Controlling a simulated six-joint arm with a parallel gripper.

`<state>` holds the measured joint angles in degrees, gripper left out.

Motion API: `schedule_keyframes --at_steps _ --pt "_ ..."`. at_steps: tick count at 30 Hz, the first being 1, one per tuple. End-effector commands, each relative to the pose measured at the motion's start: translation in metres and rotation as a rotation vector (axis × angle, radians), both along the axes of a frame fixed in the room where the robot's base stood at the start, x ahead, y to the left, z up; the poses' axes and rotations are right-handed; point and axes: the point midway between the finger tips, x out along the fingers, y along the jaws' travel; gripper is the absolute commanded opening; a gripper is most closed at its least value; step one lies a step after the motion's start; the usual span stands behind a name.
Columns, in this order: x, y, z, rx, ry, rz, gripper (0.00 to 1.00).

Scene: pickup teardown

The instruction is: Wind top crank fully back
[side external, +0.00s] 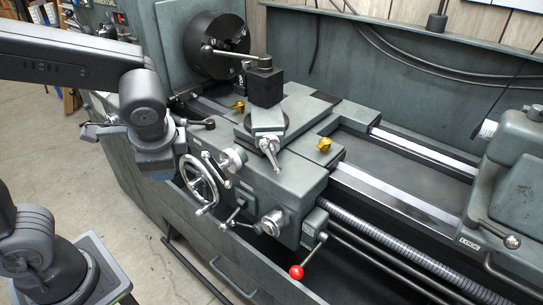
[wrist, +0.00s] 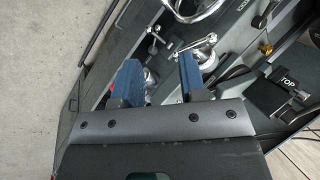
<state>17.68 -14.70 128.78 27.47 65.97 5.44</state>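The grey lathe's top slide (side external: 268,122) sits on the carriage, with a small silver crank (side external: 270,153) at its front end pointing down and forward. A second silver crank with a round dial (side external: 232,158) sits lower left of it, above the large handwheel (side external: 198,182). My gripper (side external: 155,165) hangs left of the handwheel, apart from the top slide's crank. In the wrist view its two blue fingers (wrist: 160,78) are spread, with no part held. Silver levers and knobs show behind and between the fingers; I cannot tell whether they touch.
A black tool post (side external: 265,87) with a long lever stands on the top slide, near the chuck (side external: 215,45). A red-knobbed lever (side external: 297,271) sticks out low in front. The tailstock (side external: 510,180) is at right. Open floor (wrist: 40,80) lies left in the wrist view.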

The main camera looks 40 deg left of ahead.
Motion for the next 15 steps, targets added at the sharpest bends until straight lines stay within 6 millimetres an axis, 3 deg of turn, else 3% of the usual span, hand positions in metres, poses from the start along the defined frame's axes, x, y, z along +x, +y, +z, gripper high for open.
schedule_keyframes --at_steps 8,15 --pt "0.062 -0.035 -0.03 0.562 0.211 -0.418 0.38" --pt "0.107 -0.105 -0.059 1.056 0.236 -0.72 0.38"
